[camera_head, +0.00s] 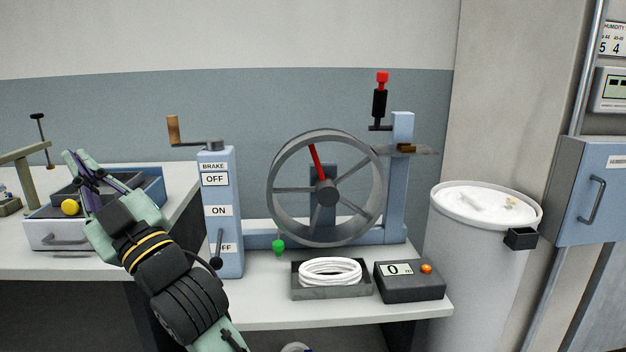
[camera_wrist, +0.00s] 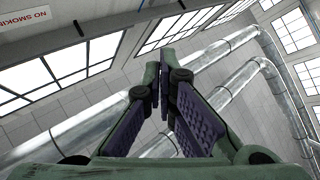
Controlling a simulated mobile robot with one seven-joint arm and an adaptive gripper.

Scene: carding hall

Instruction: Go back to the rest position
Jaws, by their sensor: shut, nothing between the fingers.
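My gripper (camera_head: 76,158) is at the left in the head view, raised in front of the left bench and pointing up. Its green and purple fingers are shut with nothing between them. In the wrist view the gripper (camera_wrist: 158,75) points up towards the windows and ceiling pipes. Behind it in the head view, a white and blue drawer unit (camera_head: 55,236) with a yellow knob (camera_head: 70,207) stands on the left bench, partly hidden by my arm.
A spoked wheel (camera_head: 325,187) stands on the middle bench beside a blue brake column (camera_head: 222,215). In front are a tray (camera_head: 330,291) of white cord (camera_head: 330,271) and a counter box (camera_head: 409,283). A white drum (camera_head: 480,260) and a blue cabinet (camera_head: 585,205) stand right.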

